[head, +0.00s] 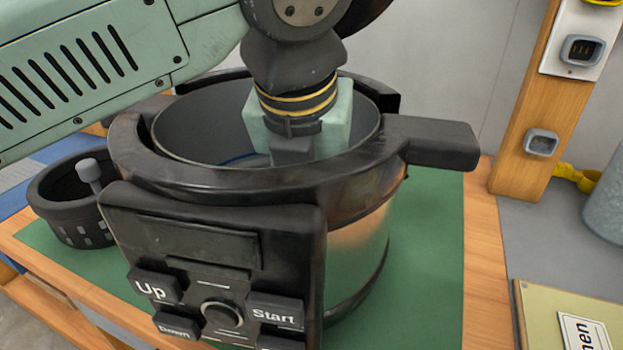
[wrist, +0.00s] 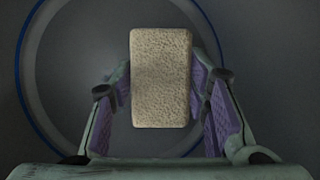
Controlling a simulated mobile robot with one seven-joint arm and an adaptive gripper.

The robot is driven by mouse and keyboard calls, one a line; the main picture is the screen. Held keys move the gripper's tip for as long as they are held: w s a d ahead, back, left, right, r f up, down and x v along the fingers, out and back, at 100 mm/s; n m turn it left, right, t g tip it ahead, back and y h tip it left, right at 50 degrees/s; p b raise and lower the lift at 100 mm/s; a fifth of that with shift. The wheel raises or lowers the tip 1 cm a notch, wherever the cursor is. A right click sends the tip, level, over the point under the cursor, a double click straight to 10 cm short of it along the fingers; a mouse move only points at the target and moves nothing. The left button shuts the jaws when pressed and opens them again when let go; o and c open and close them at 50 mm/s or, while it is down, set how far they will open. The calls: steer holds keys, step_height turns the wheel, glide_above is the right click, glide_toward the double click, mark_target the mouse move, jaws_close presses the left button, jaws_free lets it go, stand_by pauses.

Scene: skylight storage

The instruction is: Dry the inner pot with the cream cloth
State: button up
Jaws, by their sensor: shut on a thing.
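The inner pot (head: 190,125) is a grey, open pot set in a cooker (head: 365,240) with a black rim and a metallic body. My gripper (wrist: 160,82) points down inside the pot, its fingertips hidden by the front rim in the head view. In the wrist view its two purple-padded fingers are shut on the cream cloth (wrist: 161,75), a thick, rough-textured block. The pot's grey floor, with a blue ring (wrist: 38,102), lies beneath the cloth. I cannot tell whether the cloth touches it. The cloth is hidden in the head view.
The cooker stands on a green mat (head: 435,250) on a wooden table (head: 483,255). Its black control panel (head: 215,260) faces front, and a black handle (head: 435,142) juts right. A black slotted basket (head: 70,210) stands left. A wooden post (head: 530,110) rises at right.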

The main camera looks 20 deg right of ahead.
steer(key=shift+s, duration=0.25)
steer(key=shift+w+a+r, duration=0.1)
steer(key=shift+w+a, duration=0.15)
steer(key=shift+a, duration=0.45)
steer(key=shift+w+a+r, duration=0.1)
steer(key=shift+w+a, duration=0.15)
steer(key=shift+a, duration=0.4)
steer(key=shift+w+a+r, duration=0.1)
steer(key=shift+w+a, duration=0.3)
steer(key=shift+a, duration=0.2)
steer(key=shift+w+a, duration=0.35)
steer(key=shift+a, duration=0.3)
steer(key=shift+f, duration=0.45)
steer(key=shift+w+a, duration=0.4)
steer(key=shift+a, duration=0.2)
steer(key=shift+w+a, duration=0.4)
steer(key=shift+a, duration=0.2)
steer(key=shift+a, duration=0.15)
